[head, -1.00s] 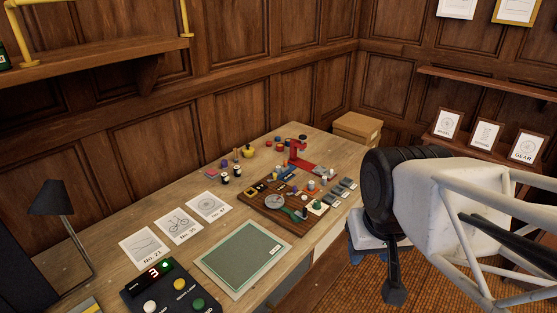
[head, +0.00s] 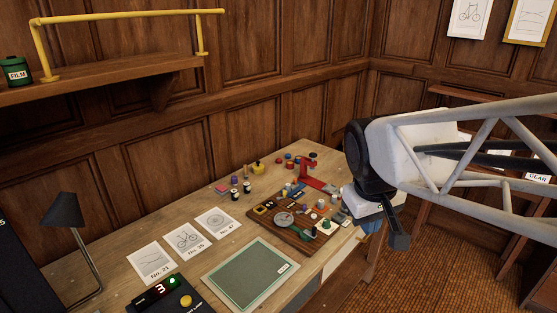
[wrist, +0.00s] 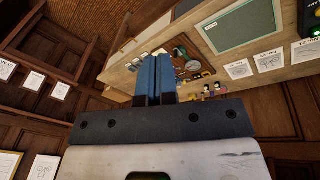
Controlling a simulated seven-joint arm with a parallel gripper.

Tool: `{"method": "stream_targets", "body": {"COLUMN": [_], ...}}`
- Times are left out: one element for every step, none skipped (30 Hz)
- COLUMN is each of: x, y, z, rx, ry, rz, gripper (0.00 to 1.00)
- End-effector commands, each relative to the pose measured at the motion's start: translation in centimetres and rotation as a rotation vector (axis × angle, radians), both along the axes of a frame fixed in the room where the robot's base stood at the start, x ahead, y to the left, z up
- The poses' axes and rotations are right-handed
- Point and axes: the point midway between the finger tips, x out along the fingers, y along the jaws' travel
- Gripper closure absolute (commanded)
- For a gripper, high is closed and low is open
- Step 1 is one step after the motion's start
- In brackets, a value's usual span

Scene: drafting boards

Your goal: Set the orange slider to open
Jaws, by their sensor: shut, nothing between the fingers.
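The wooden board (head: 298,240) with many small controls lies on the desk in the head view. I cannot make out an orange slider among its small parts; they are too small to tell, and my arm is close to the board's right side. The board also shows in the wrist view (wrist: 187,58), far off beyond my fingers. My gripper (wrist: 154,60) has blue fingers pressed together with nothing between them. In the head view its blue fingertips (head: 373,227) show just right of the desk, apart from the board.
A red stand (head: 309,172) and several small pots stand behind the board. A green mat (head: 250,272) lies in front left, with printed cards (head: 188,238) beside it. A black lamp (head: 62,208) and a console (head: 165,297) are at the left. The floor right of the desk is clear.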

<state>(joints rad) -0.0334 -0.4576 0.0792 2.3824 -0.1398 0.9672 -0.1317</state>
Motion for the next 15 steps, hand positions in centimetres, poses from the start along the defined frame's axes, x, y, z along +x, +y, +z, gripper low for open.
{"method": "stream_targets", "body": {"x": [1.2, 1.9, 2.7, 3.4, 4.1, 5.0, 5.7, 6.4, 7.3, 7.9, 8.7, 9.5, 10.3, 11.0, 11.9], "y": [0.1, 0.1, 0.1, 0.1, 0.1, 0.2, 0.2, 0.2, 0.3, 0.3, 0.4, 0.5, 0.6, 0.6, 0.7], "z": [0.1, 0.3, 0.4, 0.5, 0.6, 0.6, 0.7, 0.8, 0.8, 0.9, 0.9, 1.0, 1.0, 1.0, 1.0], "rx": [-0.015, -0.025, -0.038, -0.047, -0.058, -0.070, -0.079, -0.089, -0.102, -0.112, -0.121, -0.134, -0.143, -0.152, -0.165], "ry": [0.011, 0.015, 0.023, 0.028, 0.032, 0.040, 0.045, 0.051, 0.058, 0.063, 0.068, 0.076, 0.080, 0.086, 0.093], "rz": [0.026, 0.041, 0.062, 0.078, 0.093, 0.116, 0.131, 0.146, 0.168, 0.183, 0.200, 0.222, 0.237, 0.253, 0.275], "gripper": [1.00, 1.00, 1.00, 1.00, 1.00, 1.00, 1.00, 1.00, 1.00, 1.00, 1.00, 1.00, 1.00, 1.00, 1.00]}}
